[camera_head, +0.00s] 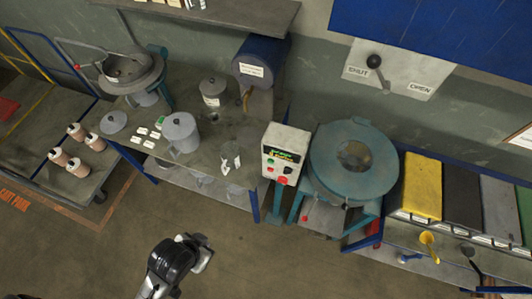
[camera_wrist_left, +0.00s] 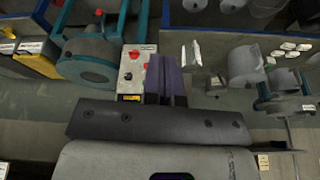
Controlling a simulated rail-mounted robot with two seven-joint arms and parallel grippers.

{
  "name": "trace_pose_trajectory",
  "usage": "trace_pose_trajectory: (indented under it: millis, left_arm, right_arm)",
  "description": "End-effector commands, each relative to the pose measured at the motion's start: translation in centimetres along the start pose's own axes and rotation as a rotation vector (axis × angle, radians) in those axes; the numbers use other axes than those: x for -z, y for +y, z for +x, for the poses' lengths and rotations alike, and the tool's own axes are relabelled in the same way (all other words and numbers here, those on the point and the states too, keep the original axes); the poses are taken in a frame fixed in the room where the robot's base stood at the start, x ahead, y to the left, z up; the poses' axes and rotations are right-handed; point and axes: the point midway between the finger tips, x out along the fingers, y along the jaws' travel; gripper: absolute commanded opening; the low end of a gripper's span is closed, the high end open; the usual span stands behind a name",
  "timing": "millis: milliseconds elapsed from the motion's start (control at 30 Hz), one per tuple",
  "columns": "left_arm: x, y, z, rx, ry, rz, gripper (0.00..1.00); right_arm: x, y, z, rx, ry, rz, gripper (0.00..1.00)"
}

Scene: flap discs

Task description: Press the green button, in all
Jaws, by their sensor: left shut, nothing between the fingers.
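The control box (camera_head: 286,150) is pale, with a lit display, a small green button (camera_head: 270,161) at its left side and red controls lower down. It stands at the bench's right end in the head view. My left gripper (camera_head: 207,246) is in the lower middle of the head view, apart from the box and nearer to me. In the left wrist view, upside down, the box (camera_wrist_left: 132,75) lies beyond and beside the shut, empty fingers (camera_wrist_left: 166,78). No green button can be made out there; the fingers cover part of the box. My right gripper is not in view.
A teal round machine (camera_head: 353,163) stands right of the box. The workbench (camera_head: 212,135) at left holds a grey jug (camera_head: 181,132), a lidded pot (camera_head: 213,92) and labels. Coloured bins (camera_head: 422,187) are at far right. The floor before the bench is open.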

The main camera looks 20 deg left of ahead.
Motion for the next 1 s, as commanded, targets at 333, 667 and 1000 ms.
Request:
trace_pose_trajectory:
  millis: [333,667,1000]
  left_arm:
    - [0.3,-0.5,0.9,0.019,0.022,0.01,0.0]
    - [9.9,-3.3,10.8,0.193,0.53,0.062,0.0]
    - [19.8,-1.9,17.2,0.173,1.206,0.407,0.0]
  right_arm:
    - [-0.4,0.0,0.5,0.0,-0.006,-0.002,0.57]
    - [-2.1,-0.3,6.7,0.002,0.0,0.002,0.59]
    - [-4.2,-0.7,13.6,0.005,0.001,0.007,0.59]
